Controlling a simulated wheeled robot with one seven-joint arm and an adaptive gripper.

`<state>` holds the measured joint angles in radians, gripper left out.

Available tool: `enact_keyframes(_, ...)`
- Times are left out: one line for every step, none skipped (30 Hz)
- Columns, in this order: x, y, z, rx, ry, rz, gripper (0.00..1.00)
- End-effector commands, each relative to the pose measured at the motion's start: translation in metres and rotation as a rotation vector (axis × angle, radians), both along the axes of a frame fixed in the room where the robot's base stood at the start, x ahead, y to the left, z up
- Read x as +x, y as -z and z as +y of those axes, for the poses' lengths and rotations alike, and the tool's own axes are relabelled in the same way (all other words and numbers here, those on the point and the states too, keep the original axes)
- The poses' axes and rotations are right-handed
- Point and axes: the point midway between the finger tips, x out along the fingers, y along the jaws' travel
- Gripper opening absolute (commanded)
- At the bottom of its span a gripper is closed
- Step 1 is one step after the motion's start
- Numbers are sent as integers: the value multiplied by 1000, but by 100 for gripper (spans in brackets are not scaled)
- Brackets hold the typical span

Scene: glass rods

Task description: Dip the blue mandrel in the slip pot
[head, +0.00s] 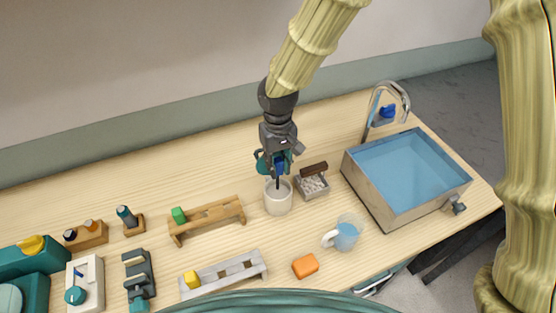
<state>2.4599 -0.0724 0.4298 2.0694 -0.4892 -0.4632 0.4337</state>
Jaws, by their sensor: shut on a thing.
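My gripper (276,162) points down over the middle of the table and is shut on the blue mandrel (280,169). The mandrel's blue handle shows between the fingers. Its thin dark rod hangs down to the mouth of the white slip pot (278,203). The rod's lower end meets the pot opening in the picture; how deep it reaches inside is hidden. The pot stands upright on the table.
A small grey tray with a brown handle (314,169) stands close right of the pot. A water jug (345,236), orange block (305,266), wooden rack (210,217) and grey rack (225,276) are nearby. A basin (375,193) stands at right.

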Motion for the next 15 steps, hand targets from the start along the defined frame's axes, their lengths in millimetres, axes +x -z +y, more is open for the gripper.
enact_keyframes(0, 8, 0, -1, 0, 1, 0)
enact_keyframes(0, 10, 0, -1, 0, 1, 0)
enact_keyframes(0, 14, 0, -1, 0, 1, 0)
enact_keyframes(0, 17, 0, -1, 0, 1, 0)
enact_keyframes(0, 19, 0, -2, 0, 1, 0)
enact_keyframes(0, 23, 0, -2, 0, 1, 0)
enact_keyframes(0, 26, 0, -2, 0, 1, 0)
enact_keyframes(0, 28, 0, -1, 0, 1, 0)
enact_keyframes(0, 32, 0, -1, 0, 1, 0)
enact_keyframes(0, 35, 0, 0, 0, 1, 0)
enact_keyframes(0, 38, 0, 0, 0, 1, 0)
enact_keyframes(0, 41, 0, 0, 0, 1, 0)
enact_keyframes(0, 44, 0, -1, 0, 1, 0)
enact_keyframes(0, 46, 0, -1, 0, 1, 0)
enact_keyframes(0, 50, 0, -2, 0, 1, 0)
